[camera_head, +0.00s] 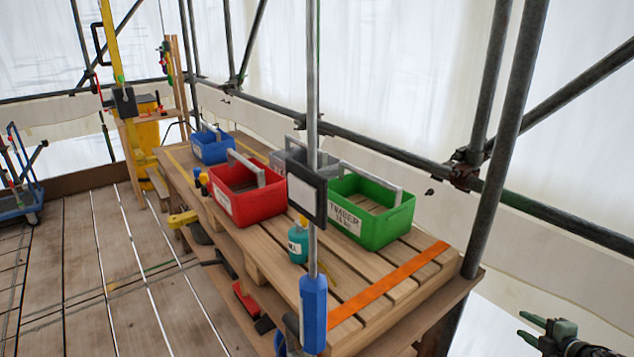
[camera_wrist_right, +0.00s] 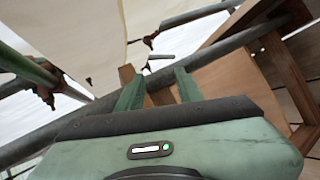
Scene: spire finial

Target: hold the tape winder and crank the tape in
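I cannot make out the tape winder for certain. A yellow and dark tool (camera_head: 183,219) at the bench's left edge could be it, but it is too small to tell. A yellow tape-like strip (camera_head: 181,166) lies along the far left part of the bench top. My right gripper (camera_head: 526,327) is at the lower right, off the bench's right end, with its green fingers apart and nothing between them. The right wrist view also shows the open fingers (camera_wrist_right: 159,88), with poles and timber beyond. My left gripper does not show.
The slatted bench (camera_head: 352,264) carries a red crate (camera_head: 252,205), a green crate (camera_head: 385,228), a blue crate (camera_head: 211,149), a teal bottle (camera_head: 297,243) and an orange strip (camera_head: 392,284). A blue-handled rod (camera_head: 313,312) stands in front. Scaffold poles (camera_head: 512,130) rise at the right.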

